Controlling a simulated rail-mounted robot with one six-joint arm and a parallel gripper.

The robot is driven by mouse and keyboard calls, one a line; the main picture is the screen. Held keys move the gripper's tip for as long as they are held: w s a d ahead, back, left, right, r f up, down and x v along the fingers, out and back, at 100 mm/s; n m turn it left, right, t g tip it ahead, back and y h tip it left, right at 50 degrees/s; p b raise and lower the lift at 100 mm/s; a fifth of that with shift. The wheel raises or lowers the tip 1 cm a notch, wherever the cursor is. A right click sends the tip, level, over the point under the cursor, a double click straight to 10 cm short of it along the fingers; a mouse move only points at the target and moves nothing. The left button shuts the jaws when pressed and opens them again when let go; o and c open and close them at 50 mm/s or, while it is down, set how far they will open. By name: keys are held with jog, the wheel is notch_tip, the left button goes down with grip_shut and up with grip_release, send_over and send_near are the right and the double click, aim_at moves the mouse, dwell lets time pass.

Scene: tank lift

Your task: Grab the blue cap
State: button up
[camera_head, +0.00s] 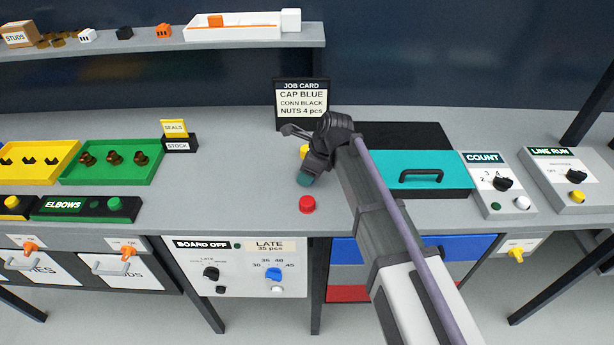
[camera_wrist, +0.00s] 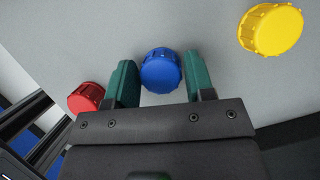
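The blue cap (camera_wrist: 161,70) shows in the wrist view over the grey bench top, between the two green fingers of my gripper (camera_wrist: 160,80). The fingers are apart, one on each side of the cap, with at most narrow gaps; I cannot tell whether either touches it. In the head view my gripper (camera_head: 305,179) points down low over the bench, and the blue cap is hidden there. A red cap (camera_head: 307,204) lies on the bench just in front of the gripper; it also shows in the wrist view (camera_wrist: 87,97), left of the left finger.
A yellow cap (camera_wrist: 271,29) lies to the right in the wrist view; in the head view it (camera_head: 304,150) is partly hidden behind my gripper. A job card (camera_head: 301,98) stands behind. A teal lid with a black handle (camera_head: 421,175) is right of my arm. Bench left of the caps is clear.

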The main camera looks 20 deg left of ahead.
jog(key=c, duration=0.5)
